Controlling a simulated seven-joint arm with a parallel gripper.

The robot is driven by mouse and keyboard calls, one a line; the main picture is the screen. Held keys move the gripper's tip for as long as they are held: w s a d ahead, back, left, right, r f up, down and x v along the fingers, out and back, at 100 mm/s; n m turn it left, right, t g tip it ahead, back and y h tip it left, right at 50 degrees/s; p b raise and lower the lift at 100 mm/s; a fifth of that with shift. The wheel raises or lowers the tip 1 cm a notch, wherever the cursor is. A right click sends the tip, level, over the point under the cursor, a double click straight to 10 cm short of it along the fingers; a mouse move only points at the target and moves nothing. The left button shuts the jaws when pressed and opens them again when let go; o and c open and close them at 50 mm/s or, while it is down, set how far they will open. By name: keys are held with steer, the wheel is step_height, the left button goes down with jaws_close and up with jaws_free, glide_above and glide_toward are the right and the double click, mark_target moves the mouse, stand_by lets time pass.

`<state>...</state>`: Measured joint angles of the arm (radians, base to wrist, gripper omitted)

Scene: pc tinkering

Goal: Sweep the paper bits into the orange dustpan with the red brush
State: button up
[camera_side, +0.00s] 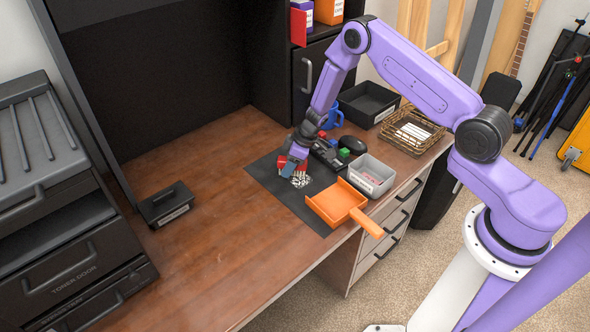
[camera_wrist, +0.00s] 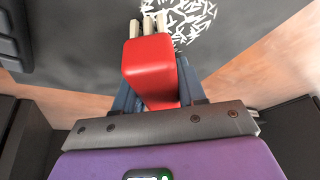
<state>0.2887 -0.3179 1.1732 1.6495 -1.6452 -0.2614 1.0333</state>
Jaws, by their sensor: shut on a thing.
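My gripper (camera_side: 297,153) is shut on the red brush (camera_wrist: 148,66) above the dark mat (camera_side: 318,222). In the wrist view, blue fingers (camera_wrist: 156,92) stand on either side of the brush's red body, and its pale bristles (camera_wrist: 148,27) point toward the paper bits. The white paper bits (camera_side: 301,180) lie loose on the mat, right by the brush; they also show in the wrist view (camera_wrist: 192,20). Whether the bristles touch the mat is unclear. The orange dustpan (camera_side: 336,201) sits at the mat's right edge, its handle pointing to the lower right. It appears empty.
A grey bin (camera_side: 371,175) stands just behind the dustpan. A black mouse (camera_side: 352,145) and a green block (camera_side: 344,155) are close to my gripper. A wire basket (camera_side: 411,133) and black tray (camera_side: 369,102) stand farther back. The desk left of the mat is clear up to a black box (camera_side: 166,204).

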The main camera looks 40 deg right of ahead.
mark_target(306, 164)
steer(key=shift+w+f, duration=0.1)
steer(key=shift+w, duration=0.35)
steer(key=shift+s+d, duration=0.15)
steer(key=shift+d, duration=0.7)
steer(key=shift+s+a+f, duration=0.1)
steer(key=shift+s, duration=0.35)
steer(key=shift+s+f, duration=0.1)
steer(key=shift+s, duration=3.3)
steer(key=shift+w, duration=0.85)
steer(key=shift+w+r, duration=0.25)
steer(key=shift+w, duration=0.05)
steer(key=shift+w+f, duration=0.1)
steer(key=shift+w, duration=0.2)
steer(key=w, duration=0.3)
steer(key=shift+w, duration=1)
steer(key=shift+s+r, duration=0.1)
steer(key=shift+r, duration=3.95)
